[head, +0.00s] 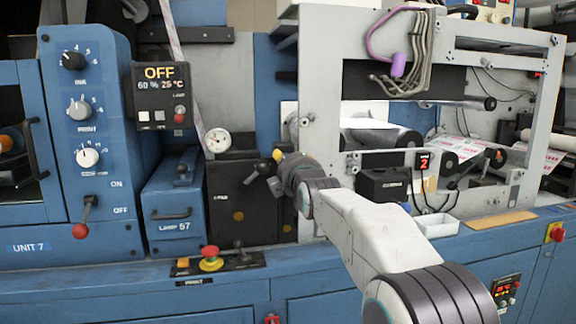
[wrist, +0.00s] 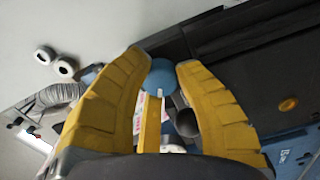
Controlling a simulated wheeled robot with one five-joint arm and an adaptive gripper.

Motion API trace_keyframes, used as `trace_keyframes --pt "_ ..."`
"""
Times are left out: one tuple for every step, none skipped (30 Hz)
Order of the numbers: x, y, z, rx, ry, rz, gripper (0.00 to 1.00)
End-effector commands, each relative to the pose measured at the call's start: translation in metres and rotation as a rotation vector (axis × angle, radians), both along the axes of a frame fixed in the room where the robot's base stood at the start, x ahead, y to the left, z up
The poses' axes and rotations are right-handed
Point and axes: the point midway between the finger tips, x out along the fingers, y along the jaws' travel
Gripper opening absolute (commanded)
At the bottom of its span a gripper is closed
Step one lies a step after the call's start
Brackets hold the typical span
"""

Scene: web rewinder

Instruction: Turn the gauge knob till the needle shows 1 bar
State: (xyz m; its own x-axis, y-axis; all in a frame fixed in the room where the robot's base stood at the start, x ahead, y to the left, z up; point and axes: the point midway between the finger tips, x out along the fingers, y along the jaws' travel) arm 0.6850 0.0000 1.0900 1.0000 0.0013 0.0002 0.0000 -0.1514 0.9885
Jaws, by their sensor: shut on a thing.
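The round white gauge (head: 217,140) is on the machine front in the head view, left of my gripper. Its needle is too small to read. My gripper (head: 262,170) is at the dark panel, just below and right of the gauge. In the wrist view my gripper's yellow fingers (wrist: 161,68) close around a round blue knob (wrist: 160,78), which looks like the gauge knob. The knob is between the fingertips. In the head view my gripper hides it. The gauge does not show in the wrist view.
A lamp unit (head: 172,205) with a handle stands left of the dark panel (head: 235,215). A red stop button (head: 209,252) is on the ledge below. A grey frame (head: 318,60) with hanging cables rises right of my gripper.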

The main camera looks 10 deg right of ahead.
Motion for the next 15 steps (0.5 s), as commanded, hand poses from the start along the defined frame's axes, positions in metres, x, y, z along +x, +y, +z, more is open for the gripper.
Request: trace_keyframes --pt "-0.0001 0.0017 0.0021 -0.028 -0.008 0.003 0.0" --pt "-0.0001 0.0018 0.0021 -0.045 -0.008 0.003 0.0" --pt "-0.0001 0.0018 0.0022 -0.065 -0.008 0.003 0.0" --pt "-0.0001 0.0018 0.0023 -0.079 -0.008 0.003 0.0" --pt "-0.0001 0.0018 0.0024 -0.092 -0.009 0.003 0.0" --pt "-0.0001 0.0019 0.0024 -0.108 -0.008 0.003 0.0" --pt "-0.0001 0.0019 0.0024 -0.118 -0.008 0.003 0.0" --pt "-0.0001 0.0019 0.0024 -0.128 -0.008 0.003 0.0" --pt "-0.0001 0.0019 0.0024 -0.139 -0.008 0.003 0.0" --pt "-0.0001 0.0019 0.0024 -0.146 -0.008 0.003 0.0" --pt "-0.0001 0.0019 0.0024 -0.152 -0.008 0.003 0.0" --pt "-0.0001 0.0019 0.0024 -0.16 -0.008 0.003 0.0" --pt "0.0 0.0019 0.0023 -0.164 -0.008 0.002 0.0" --pt "-0.0001 0.0019 0.0024 -0.168 -0.008 0.002 0.0" --pt "0.0 0.002 0.0023 -0.171 -0.007 0.003 0.0"
